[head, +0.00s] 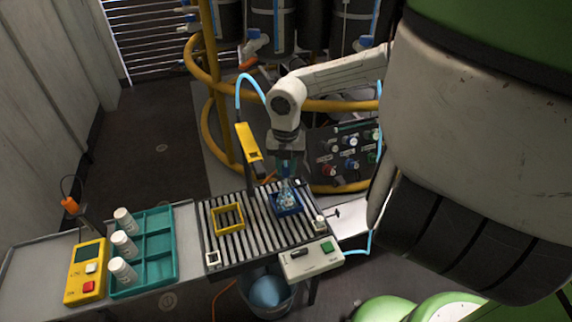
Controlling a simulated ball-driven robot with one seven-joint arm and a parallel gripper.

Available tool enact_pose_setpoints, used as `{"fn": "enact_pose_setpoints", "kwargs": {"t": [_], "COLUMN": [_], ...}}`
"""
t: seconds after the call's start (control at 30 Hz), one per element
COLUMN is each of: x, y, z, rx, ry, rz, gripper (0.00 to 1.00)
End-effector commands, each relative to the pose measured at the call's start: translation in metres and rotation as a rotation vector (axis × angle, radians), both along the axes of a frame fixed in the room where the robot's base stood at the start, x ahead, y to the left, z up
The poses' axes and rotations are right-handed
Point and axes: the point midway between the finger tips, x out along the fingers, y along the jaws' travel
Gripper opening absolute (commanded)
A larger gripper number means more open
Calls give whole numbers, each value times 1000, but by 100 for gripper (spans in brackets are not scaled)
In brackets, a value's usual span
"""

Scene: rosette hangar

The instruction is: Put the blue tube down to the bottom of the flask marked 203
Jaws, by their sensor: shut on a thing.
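My gripper (288,163) points down above the right part of the slatted bench. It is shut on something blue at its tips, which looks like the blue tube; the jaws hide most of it. A light blue hose (238,92) arcs from beside my wrist to a yellow head on a post. A clear flask (287,198) sits in a blue square frame (275,205) right below my gripper. The tips are at or just over the flask's mouth. I cannot tell how deep the tube's end is, and no number is legible on the flask.
An empty yellow frame (215,222) stands on the slatted bench (262,240), left of the flask. The yellow head (249,142) is close to my gripper's left. A teal rack (172,262) with white containers (124,244) stands at left. A switch box (312,261) is at the bench's front.

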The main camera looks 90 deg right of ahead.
Motion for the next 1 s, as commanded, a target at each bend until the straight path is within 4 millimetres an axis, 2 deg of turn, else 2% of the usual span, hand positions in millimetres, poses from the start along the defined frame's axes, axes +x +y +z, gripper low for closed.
{"fn": "enact_pose_setpoints", "kwargs": {"t": [0.2, 1.0], "x": [0, 0], "y": [0, 0], "z": [-8, -13], "rx": [0, 0], "ry": [0, 0], "rz": [0, 0], "gripper": [3, 3]}}
